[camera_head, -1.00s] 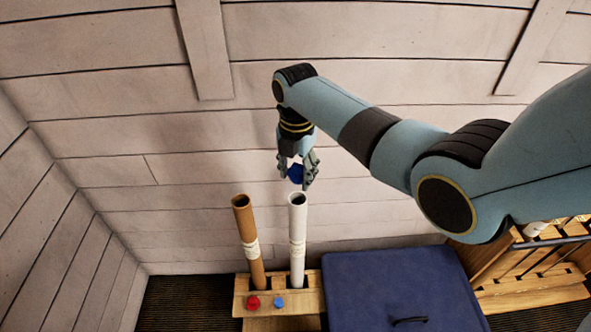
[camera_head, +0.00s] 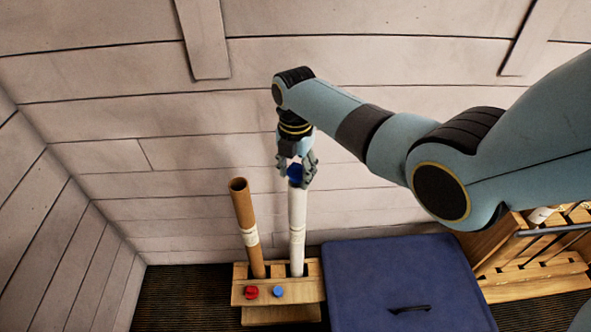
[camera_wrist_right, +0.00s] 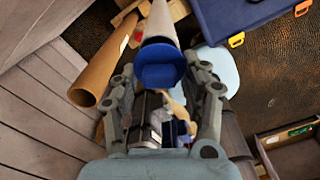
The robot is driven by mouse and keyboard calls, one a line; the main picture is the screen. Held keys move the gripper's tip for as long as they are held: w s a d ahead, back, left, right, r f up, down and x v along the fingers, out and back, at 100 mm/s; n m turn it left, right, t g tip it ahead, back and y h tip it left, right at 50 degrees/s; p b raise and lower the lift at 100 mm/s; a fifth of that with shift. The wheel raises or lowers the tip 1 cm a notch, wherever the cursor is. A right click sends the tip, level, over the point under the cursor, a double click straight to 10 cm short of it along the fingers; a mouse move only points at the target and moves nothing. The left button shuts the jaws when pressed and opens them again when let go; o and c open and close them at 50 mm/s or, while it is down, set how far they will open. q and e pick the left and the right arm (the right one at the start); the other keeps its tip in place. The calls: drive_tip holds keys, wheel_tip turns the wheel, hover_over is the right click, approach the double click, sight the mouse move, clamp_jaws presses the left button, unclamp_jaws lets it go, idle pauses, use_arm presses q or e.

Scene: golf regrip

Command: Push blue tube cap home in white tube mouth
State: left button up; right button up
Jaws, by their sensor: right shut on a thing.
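The blue tube cap (camera_head: 296,173) is held between the fingers of my right gripper (camera_head: 297,178). The white tube (camera_head: 297,230) stands upright in a wooden rack, and the cap is at its top end, where the fingers hide its mouth. In the right wrist view the cap (camera_wrist_right: 160,68) covers the end of the white tube (camera_wrist_right: 159,22). I cannot tell how far the cap sits in the mouth. The right gripper's fingers (camera_wrist_right: 163,100) flank the cap in that view. My left gripper is not in view.
A brown tube (camera_head: 243,210) with an open mouth stands left of the white tube in the wooden rack (camera_head: 280,291). A red knob (camera_head: 251,293) and a blue knob (camera_head: 278,291) are on the rack's front. A blue lidded box (camera_head: 400,285) stands to the right. A plank wall is behind.

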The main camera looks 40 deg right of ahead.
sight(296, 174)
idle(0.4)
drive_tip(key=shift+p, duration=0.65)
idle(0.9)
drive_tip(key=shift+f+b, duration=1.15)
drive_tip(key=shift+f, duration=0.4)
drive_tip(key=o, duration=0.9)
wheel_tip(296, 174, up, 12)
drive_tip(key=shift+r, duration=0.1)
idle(0.6)
